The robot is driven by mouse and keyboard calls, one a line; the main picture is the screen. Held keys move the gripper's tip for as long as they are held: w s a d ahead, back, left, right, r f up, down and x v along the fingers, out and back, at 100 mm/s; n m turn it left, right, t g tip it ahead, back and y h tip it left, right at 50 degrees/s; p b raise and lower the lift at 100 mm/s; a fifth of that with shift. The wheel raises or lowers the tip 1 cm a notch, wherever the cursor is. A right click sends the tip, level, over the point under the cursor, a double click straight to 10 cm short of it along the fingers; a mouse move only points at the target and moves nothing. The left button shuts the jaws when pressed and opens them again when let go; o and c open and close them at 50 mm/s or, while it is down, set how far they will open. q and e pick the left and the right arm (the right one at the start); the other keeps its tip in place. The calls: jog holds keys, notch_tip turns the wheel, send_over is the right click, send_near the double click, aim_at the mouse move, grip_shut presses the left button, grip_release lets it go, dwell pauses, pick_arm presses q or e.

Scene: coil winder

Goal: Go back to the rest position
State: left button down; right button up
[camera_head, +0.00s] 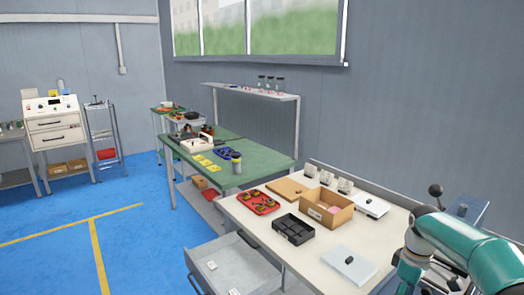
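A teal and grey arm (478,256), which I take to be my right one, reaches in from the lower right corner. It bends over the right end of the white-topped table (318,244). I cannot see fingertips on it. My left arm and gripper do not show. Behind the arm is a machine with a black ball knob (435,190) and a clear panel (470,208), mostly hidden by the arm.
On the white table are a red tray (259,202), black tray (293,229), cardboard box (326,208) and grey plate (348,264). An open drawer (236,267) juts out at its front left. A green-topped bench (258,156) stands beyond. Blue floor at left is clear.

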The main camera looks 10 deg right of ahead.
jog(key=s+a+f+n+g+y, duration=0.1)
jog(key=s+a+f+n+g, duration=0.2)
jog(key=a+f, duration=0.95)
jog(key=s+a+f+m+t+y, duration=0.2)
jog(key=s+a+f+m+t, duration=0.2)
jog(key=s+a+f+m, duration=0.7)
jog(key=s+a+f, duration=0.4)
jog(key=s+a, duration=0.2)
jog(key=a, duration=0.2)
jog(key=shift+s+f+y, duration=0.25)
jog(key=shift+f+y, duration=0.15)
